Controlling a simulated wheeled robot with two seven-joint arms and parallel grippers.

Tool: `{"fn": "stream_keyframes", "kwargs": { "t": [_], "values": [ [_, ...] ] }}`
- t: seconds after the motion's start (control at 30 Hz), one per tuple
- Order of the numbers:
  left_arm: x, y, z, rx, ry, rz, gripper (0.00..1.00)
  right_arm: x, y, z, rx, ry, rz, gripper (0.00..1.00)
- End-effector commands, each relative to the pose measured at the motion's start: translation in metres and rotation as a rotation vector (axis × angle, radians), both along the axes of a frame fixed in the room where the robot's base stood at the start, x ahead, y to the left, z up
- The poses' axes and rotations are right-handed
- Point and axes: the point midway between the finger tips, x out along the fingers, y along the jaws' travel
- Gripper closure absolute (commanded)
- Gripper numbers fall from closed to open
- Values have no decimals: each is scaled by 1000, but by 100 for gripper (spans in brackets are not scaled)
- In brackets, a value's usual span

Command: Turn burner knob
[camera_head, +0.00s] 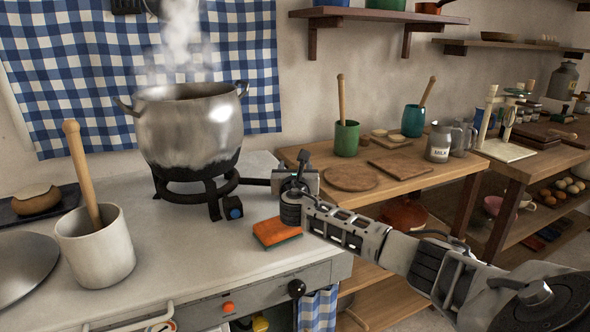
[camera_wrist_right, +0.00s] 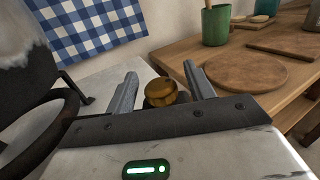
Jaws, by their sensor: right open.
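A brass-coloured knob (camera_wrist_right: 160,92) shows in the right wrist view between the two fingers of my right gripper (camera_wrist_right: 161,84). The fingers are open, with a gap visible on each side of the knob. In the head view my right gripper (camera_head: 292,180) is at the right end of the black burner stand (camera_head: 198,190), and the brass knob cannot be made out there. A dark fitting with a blue face (camera_head: 234,212) sits at the front of the stand. A steaming metal pot (camera_head: 188,130) stands on the burner. My left gripper is not in view.
An orange sponge (camera_head: 275,232) lies on the counter just below my right wrist. A white crock (camera_head: 95,250) with a wooden pestle stands at left. A wooden table (camera_head: 395,182) with boards and cups is at right. A checked curtain (camera_head: 60,90) hangs behind.

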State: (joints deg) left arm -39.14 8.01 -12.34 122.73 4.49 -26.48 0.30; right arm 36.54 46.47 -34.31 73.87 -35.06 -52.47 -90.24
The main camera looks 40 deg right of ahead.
Motion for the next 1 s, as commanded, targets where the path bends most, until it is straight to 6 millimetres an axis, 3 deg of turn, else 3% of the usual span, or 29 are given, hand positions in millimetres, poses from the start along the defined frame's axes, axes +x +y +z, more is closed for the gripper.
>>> {"fn": "stream_keyframes", "kwargs": {
  "t": [0.27,0.4,0.43,0.6,1.0],
  "values": [
    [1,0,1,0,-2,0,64,1,0,0,0,0,1,47],
    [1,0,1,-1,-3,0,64,1,0,0,0,0,1,86],
    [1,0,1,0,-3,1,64,1,0,0,0,0,1,91],
    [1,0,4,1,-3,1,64,2,0,0,1,0,-19,91],
    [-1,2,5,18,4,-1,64,0,-1,0,0,0,-275,91]
  ]
}}
